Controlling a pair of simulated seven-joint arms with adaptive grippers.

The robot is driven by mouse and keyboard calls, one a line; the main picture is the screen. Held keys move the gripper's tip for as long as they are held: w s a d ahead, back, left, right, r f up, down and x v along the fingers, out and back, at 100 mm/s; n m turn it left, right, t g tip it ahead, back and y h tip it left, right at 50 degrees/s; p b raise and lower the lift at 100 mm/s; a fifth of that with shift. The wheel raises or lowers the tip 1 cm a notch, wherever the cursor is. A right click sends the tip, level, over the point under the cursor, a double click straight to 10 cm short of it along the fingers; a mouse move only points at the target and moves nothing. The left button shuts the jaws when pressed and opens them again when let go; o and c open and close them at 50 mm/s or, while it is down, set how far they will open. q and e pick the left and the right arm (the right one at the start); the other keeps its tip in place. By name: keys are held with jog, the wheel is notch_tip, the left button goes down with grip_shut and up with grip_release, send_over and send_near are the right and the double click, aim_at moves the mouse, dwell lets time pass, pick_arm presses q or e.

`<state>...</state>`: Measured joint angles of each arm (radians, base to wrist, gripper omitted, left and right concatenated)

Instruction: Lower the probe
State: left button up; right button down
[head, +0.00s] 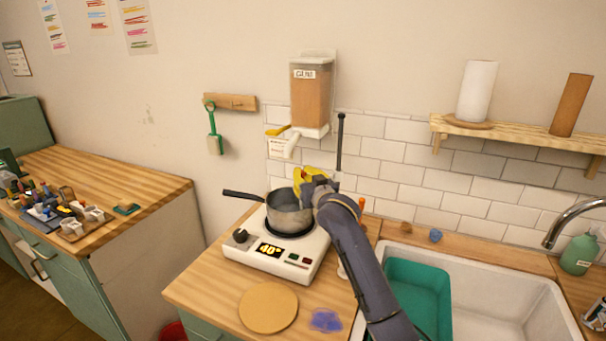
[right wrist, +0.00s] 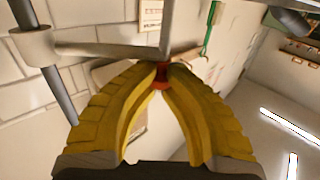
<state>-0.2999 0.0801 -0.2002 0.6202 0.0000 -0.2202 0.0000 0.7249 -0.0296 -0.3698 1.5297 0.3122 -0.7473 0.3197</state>
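The saucepan (head: 289,212) with a dark handle stands on the white hot plate (head: 270,255), whose display reads 40°. A dark upright stand rod (head: 340,145) rises behind it. In the right wrist view the rod (right wrist: 60,100) carries a collar with a grey crossarm (right wrist: 105,49). My right gripper (head: 308,178) is over the pan's right rim. In the wrist view its yellow fingers (right wrist: 162,75) come together around a small red part, apparently the probe (right wrist: 162,77) at the crossarm's end. The probe's lower part is hidden. My left gripper is not in view.
A dispenser (head: 311,95) with a spout hangs on the wall above the pan. A round board (head: 268,308) and a blue cloth-like item (head: 326,320) lie in front of the hot plate. The sink (head: 485,300) with a green tub (head: 418,290) is at right.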

jog(key=c, duration=1.1)
grip_release()
jog(key=shift+c, duration=0.2)
notch_tip(320, 180, up, 8)
jog(key=shift+r, duration=1)
